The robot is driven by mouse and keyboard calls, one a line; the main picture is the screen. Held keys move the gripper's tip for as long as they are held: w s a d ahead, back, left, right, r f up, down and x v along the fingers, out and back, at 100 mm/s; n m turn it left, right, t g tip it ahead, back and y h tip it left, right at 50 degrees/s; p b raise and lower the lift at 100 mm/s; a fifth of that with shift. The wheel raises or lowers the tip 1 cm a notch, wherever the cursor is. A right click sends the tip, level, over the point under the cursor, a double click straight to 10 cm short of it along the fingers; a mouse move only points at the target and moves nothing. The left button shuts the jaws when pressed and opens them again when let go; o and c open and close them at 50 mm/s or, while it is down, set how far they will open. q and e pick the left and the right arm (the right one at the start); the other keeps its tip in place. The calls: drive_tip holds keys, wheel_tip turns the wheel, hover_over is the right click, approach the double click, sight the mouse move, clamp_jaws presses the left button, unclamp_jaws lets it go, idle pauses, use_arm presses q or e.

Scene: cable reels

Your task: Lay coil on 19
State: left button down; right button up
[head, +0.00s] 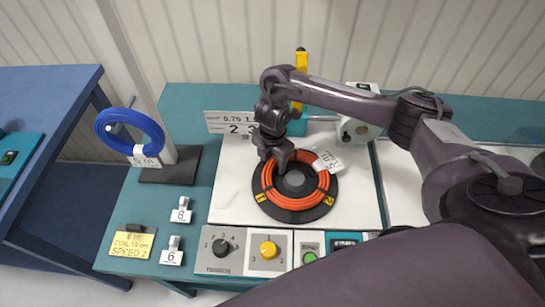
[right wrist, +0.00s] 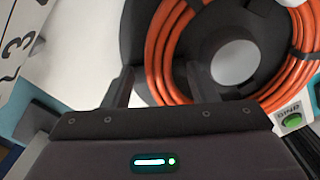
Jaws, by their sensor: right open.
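An orange coil (head: 268,190) lies on a round black reel plate (head: 325,205) with a grey hub (head: 295,178). Dark ties and a white tag (head: 327,162) are on the coil. My right gripper (head: 277,160) is over the coil's upper-left side. Whether the fingertips touch the coil cannot be told. A blue coil (head: 103,125) with a white tag hangs on a stand at the left. I cannot read a 19 anywhere. My left gripper is not in view.
A panel in front has a black dial (head: 221,247), a yellow knob (head: 268,249) and a green button (head: 309,257). Small tagged pegs (head: 181,212) and a yellow note (head: 132,245) stand at left. A numbered plate (head: 229,122) and a yellow upright (head: 301,62) are behind.

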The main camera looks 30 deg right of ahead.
clamp_jaws()
drive_tip(key=c, duration=0.8)
unclamp_jaws()
clamp_jaws()
drive_tip(key=shift+r, duration=0.2)
drive_tip(key=shift+r+p, duration=0.6)
drive_tip(key=shift+p, duration=0.25)
drive_tip(key=shift+f, duration=0.25)
drive_tip(key=shift+r, duration=0.15)
